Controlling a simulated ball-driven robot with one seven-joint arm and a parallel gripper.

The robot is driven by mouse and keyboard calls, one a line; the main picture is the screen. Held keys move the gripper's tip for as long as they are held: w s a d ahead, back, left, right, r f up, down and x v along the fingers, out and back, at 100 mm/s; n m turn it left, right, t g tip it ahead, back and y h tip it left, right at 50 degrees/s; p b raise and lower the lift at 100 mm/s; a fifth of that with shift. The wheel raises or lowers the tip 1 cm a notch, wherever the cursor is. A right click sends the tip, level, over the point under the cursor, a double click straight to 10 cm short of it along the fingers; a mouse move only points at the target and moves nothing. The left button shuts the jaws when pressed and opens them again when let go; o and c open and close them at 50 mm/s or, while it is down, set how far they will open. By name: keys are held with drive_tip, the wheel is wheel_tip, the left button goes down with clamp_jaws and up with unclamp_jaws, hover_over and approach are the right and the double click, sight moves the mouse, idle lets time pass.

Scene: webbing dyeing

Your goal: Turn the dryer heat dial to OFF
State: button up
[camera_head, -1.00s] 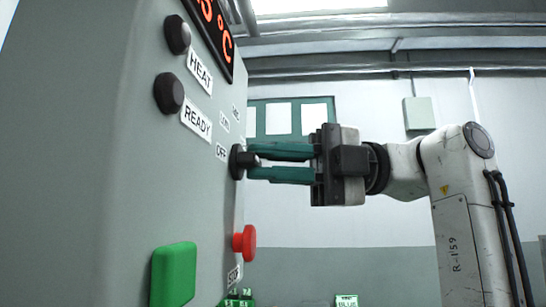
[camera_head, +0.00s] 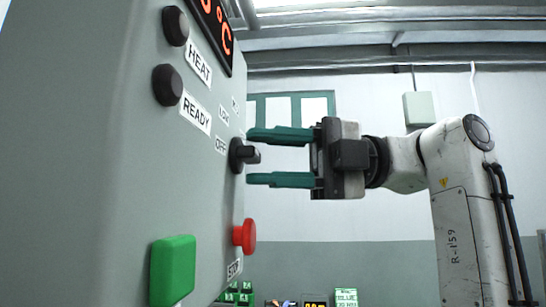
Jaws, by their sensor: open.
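The dryer heat dial (camera_head: 238,155) is a black round knob with a raised grip on the grey panel (camera_head: 110,200). An OFF label (camera_head: 220,145) is just left of it, with a LOW label (camera_head: 224,114) above that and a further label higher up. My gripper (camera_head: 252,157) is open and empty, its two green fingers level with the dial, one above and one below its grip. The fingers look apart from the grip. The dial's face is seen nearly edge-on, so I cannot tell which label it points to.
Below the dial are a red mushroom button (camera_head: 245,236) with a STOP label (camera_head: 233,269) and a large green button (camera_head: 173,271). Dark HEAT and READY lamps (camera_head: 168,85) and a red display (camera_head: 213,30) are above. Free room lies below my gripper.

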drive_tip(key=shift+d, duration=0.1)
drive_tip(key=v, duration=1)
drive_tip(key=shift+d+b, duration=0.35)
drive_tip(key=shift+b, duration=0.05)
drive_tip(key=shift+w, duration=0.1)
